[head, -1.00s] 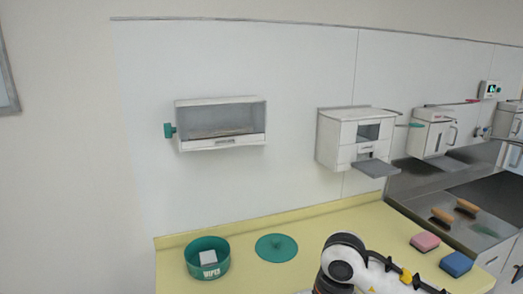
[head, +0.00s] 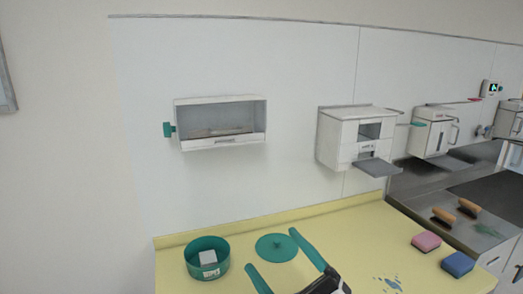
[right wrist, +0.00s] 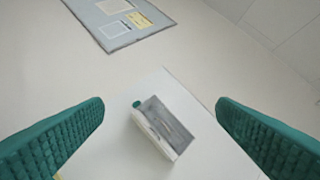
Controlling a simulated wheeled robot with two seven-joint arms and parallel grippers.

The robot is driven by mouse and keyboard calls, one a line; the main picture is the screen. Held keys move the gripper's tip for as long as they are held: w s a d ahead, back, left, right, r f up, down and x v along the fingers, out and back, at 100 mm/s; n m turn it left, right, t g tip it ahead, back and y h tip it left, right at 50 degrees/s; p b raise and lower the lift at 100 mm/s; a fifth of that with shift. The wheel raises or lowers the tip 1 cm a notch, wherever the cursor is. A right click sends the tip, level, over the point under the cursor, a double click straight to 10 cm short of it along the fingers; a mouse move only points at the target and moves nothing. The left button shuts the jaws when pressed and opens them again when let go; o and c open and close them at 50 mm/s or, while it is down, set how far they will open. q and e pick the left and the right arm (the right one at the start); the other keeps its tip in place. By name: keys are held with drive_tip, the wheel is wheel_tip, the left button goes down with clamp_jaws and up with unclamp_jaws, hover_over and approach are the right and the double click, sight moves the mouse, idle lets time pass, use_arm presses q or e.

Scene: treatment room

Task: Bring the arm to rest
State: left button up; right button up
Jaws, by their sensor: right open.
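My right gripper (head: 273,250) shows at the bottom of the head view, its two green fingers spread apart with nothing between them. It appears over the yellow counter (head: 220,246), in front of the flat green lid (head: 272,243). In the right wrist view the open fingers (right wrist: 160,118) frame a white wall box (right wrist: 162,128) some way off, with no contact. My left gripper is not in view.
A green wipes tub (head: 207,259) with a white block inside stands left on the counter. A pink sponge (head: 426,241) and a blue sponge (head: 457,264) lie right. Blue spots (head: 392,284) mark the counter. Wall dispensers (head: 220,122) (head: 352,138) hang above.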

drive_tip(key=w+d+f+m+t+h, duration=0.4)
drive_tip(key=d+f+m+h, duration=0.45)
drive_tip(key=m+h, duration=0.5)
drive_tip(key=s+d+f+m+g+h, duration=0.3)
drive_tip(key=d+f+m+g+h, duration=0.25)
drive_tip(key=f, duration=0.55)
drive_tip(key=s+d+f+g, duration=0.2)
drive_tip(key=s+f+g, duration=0.45)
drive_tip(key=s, duration=0.35)
drive_tip(key=s+d+f+g, duration=0.2)
drive_tip(key=s+f+g, duration=0.3)
drive_tip(key=s+f, duration=0.4)
wheel_tip(320, 180, down, 25)
drive_tip(key=s+g, duration=0.1)
drive_tip(key=s, duration=0.1)
drive_tip(key=s+d+f+g, duration=0.1)
drive_tip(key=s+d+f, duration=0.1)
drive_tip(key=s+f, duration=1.4)
drive_tip(key=shift+d+g+y, duration=0.3)
drive_tip(key=shift+d, duration=0.05)
